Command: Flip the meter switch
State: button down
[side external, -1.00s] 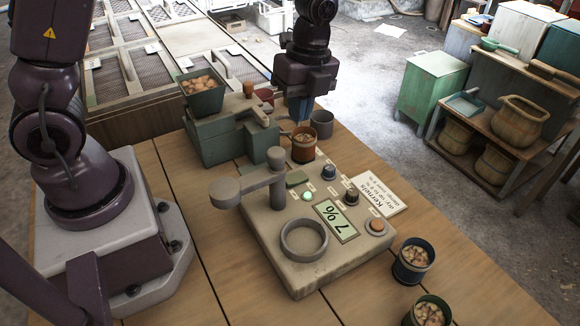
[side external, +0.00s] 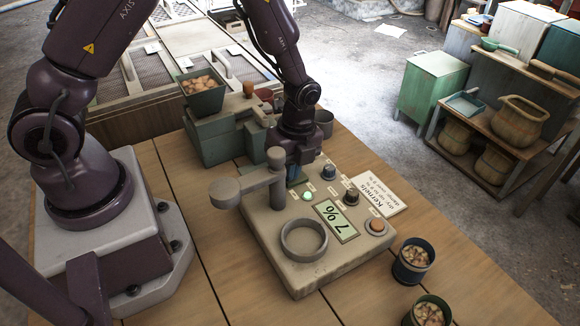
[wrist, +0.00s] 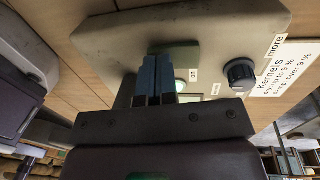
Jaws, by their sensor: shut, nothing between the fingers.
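The meter (side external: 345,264) is a beige box on the wooden table with a round ring, a display reading 7 %, dark knobs, an orange button and a lit green lamp (side external: 307,196). My gripper (side external: 293,180) is shut and empty, low over the meter's back edge beside its upright post. In the wrist view, the closed blue-grey fingertips (wrist: 157,76) are over or against a green switch (wrist: 180,56) on the meter's top. Whether they touch it I cannot tell. The gripper hides that switch in the side view.
A post with a round-ended arm (side external: 235,190) stands on the meter, close left of my gripper. A green machine with a hopper of nuts (side external: 203,93) stands behind. Cups of pieces (side external: 412,262) stand at the right front. A grey cup (side external: 324,120) is behind my gripper.

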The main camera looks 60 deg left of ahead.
aim_at(304, 173)
jog(key=shift+f, duration=0.1)
jog(key=shift+s+f, duration=0.1)
jog(key=shift+f, duration=0.1)
dwell(0.4)
jog(key=shift+w+r, duration=0.25)
jog(key=shift+w, duration=0.65)
jog(key=shift+r, duration=0.15)
notch_tip(304, 173, up, 14)
jog(key=w, duration=0.1)
jog(key=shift+w, duration=0.4)
jog(key=shift+f, duration=0.2)
